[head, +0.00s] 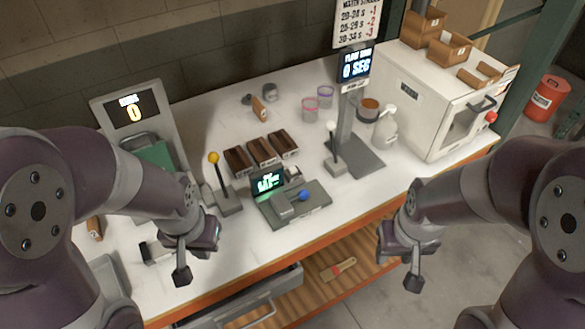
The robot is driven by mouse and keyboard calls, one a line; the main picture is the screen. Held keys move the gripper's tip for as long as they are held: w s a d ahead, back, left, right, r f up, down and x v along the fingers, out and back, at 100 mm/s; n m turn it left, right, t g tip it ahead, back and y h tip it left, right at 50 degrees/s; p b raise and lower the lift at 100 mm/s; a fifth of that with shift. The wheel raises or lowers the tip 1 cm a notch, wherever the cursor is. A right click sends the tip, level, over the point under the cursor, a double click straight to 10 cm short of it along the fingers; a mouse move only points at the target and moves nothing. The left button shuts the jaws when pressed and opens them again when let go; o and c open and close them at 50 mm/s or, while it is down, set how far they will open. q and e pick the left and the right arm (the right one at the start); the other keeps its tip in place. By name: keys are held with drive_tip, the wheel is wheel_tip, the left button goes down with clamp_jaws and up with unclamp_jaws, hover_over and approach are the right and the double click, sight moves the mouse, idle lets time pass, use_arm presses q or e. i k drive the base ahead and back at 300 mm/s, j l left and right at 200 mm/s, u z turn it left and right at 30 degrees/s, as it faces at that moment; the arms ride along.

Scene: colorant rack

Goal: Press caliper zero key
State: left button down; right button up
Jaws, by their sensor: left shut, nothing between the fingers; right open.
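A grey bench device with a lit green display (268,181), which looks like the caliper, stands at the middle of the workbench near its front edge. A round blue knob or key (303,195) sits on its grey base (318,207); lettering is too small to read. My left gripper (182,276) is shut and empty, pointing down, left of the device and nearer the camera, apart from it. My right gripper (414,283) is open and empty, right of the device in front of the bench edge. Neither gripper touches the device.
A yellow-knobbed lever (214,160) stands left of the device and a white-knobbed lever (334,132) behind its right side. Several dark-filled boxes (262,151) lie behind it. A post with a display (356,65) and a white oven-like machine (430,100) stand right. An open drawer (240,302) juts out below.

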sight(294, 170)
drive_tip(key=i+l+u, duration=0.4)
drive_tip(key=l, duration=0.25)
drive_tip(key=l+u, duration=0.2)
drive_tip(key=l, duration=0.15)
drive_tip(key=i+l+u, duration=0.2)
drive_tip(key=l, duration=0.2)
drive_tip(key=l+u, duration=0.2)
drive_tip(key=l, duration=0.2)
